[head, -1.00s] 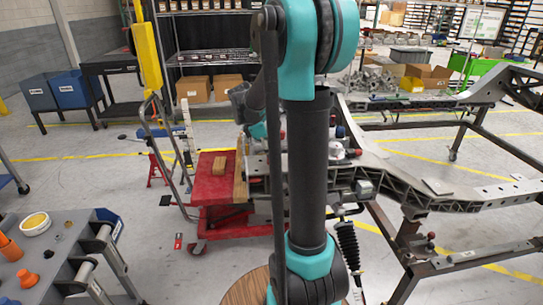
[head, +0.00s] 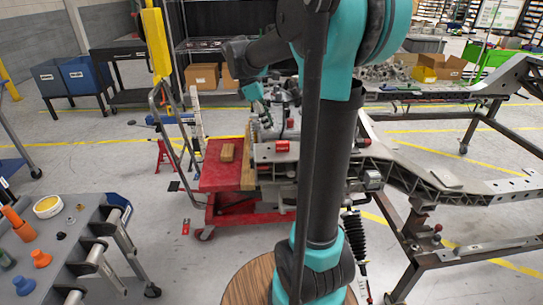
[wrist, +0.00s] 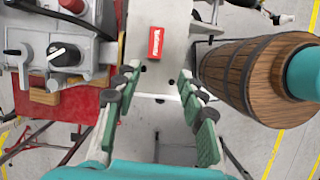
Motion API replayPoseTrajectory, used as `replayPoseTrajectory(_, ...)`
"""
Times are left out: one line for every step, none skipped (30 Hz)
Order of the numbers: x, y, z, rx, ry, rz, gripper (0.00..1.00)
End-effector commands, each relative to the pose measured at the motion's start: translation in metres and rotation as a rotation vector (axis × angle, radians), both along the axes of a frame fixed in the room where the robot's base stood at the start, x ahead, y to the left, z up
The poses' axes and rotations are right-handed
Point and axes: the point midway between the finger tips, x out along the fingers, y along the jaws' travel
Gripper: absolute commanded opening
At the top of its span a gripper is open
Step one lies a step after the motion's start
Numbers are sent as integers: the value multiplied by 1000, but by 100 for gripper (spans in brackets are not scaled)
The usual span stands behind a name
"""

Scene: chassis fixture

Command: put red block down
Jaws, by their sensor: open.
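The red block (wrist: 155,42) has a white label and lies on a grey metal plate (wrist: 152,75) in the wrist view. In the head view, the red block (head: 282,146) shows on top of the grey chassis (head: 420,180), just left of my arm. My gripper (wrist: 158,84) is open, with green-padded fingers spread wide and nothing between them. The block lies beyond the fingertips, apart from them. In the head view my gripper is small and hard to make out against the grey parts.
A grey machined part with a black knob (wrist: 64,54) stands left of the block. A red cart (head: 222,172) carries a small wooden block (head: 228,152). A grey table (head: 60,240) with orange and blue pieces stands at the left.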

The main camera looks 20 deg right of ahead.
Motion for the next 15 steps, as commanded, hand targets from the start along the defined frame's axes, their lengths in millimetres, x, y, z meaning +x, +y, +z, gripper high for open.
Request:
replayPoseTrajectory(-14,1,-14,21,-46,-62,40)
replayPoseTrajectory(-23,2,-25,38,-82,-114,40)
replayPoseTrajectory(-37,4,-41,68,-137,-195,40)
replayPoseTrajectory(-49,6,-53,92,-180,-262,40)
replayPoseTrajectory(-61,8,-67,120,-224,-334,40)
replayPoseTrajectory(-77,11,-84,160,-281,-433,40)
replayPoseTrajectory(-90,14,-97,192,-321,-508,40)
replayPoseTrajectory(-102,17,-109,223,-358,-582,40)
replayPoseTrajectory(-118,21,-124,266,-403,-679,40)
replayPoseTrajectory(-129,23,-135,298,-434,-750,40)
replayPoseTrajectory(-140,26,-145,328,-461,-818,40)
replayPoseTrajectory(-153,30,-156,367,-492,-899,40)
replayPoseTrajectory(-162,32,-164,392,-510,-955,40)
replayPoseTrajectory(-170,35,-171,417,-527,-1007,40)
replayPoseTrajectory(-179,37,-178,445,-545,-1066,40)
